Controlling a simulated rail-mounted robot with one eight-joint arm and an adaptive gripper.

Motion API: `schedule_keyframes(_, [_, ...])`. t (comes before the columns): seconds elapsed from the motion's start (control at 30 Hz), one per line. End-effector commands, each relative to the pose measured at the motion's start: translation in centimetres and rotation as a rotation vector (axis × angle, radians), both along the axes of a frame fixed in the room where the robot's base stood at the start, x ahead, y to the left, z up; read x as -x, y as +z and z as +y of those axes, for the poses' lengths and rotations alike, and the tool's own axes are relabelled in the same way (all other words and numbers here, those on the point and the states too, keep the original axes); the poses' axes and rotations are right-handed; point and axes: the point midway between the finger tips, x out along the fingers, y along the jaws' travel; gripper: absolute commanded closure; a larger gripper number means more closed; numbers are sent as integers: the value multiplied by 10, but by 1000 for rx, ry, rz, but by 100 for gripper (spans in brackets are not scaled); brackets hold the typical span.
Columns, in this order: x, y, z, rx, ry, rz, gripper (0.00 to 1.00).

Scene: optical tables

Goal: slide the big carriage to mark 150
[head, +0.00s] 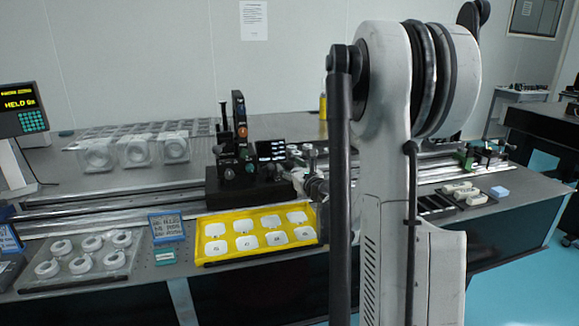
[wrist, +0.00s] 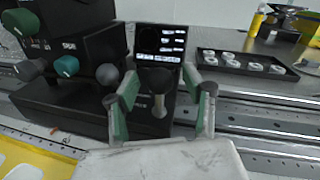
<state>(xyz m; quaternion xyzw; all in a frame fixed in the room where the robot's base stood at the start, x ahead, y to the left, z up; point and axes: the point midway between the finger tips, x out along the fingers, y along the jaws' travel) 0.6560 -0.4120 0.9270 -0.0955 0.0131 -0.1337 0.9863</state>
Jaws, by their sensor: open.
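The big carriage is a black block (head: 230,186) on the long rail, left of my arm in the head view. It carries an upright stage with knobs and a small screen. In the wrist view its black body (wrist: 75,112) fills the left, with the screen (wrist: 160,42) at top centre. My gripper (wrist: 160,84) is open, its green-padded fingers either side of a grey knob-ended handle (wrist: 159,103) at the carriage's right end. I cannot tell whether the fingers touch the handle. The scale marks are unreadable.
The rail (wrist: 265,118) runs clear to the right in the wrist view; a black tray (wrist: 245,66) of pale round parts lies behind it. A yellow tray (head: 203,252) of white parts sits in front of the carriage. Clear-cased rings (head: 135,152) stand behind the rail at left.

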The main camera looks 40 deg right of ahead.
Motion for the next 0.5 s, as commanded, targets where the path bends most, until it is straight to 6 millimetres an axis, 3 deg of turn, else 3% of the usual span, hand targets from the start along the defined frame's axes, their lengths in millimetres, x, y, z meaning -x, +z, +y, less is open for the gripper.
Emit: schedule_keyframes(0.5, [90,0,24,0,-2,1,55])
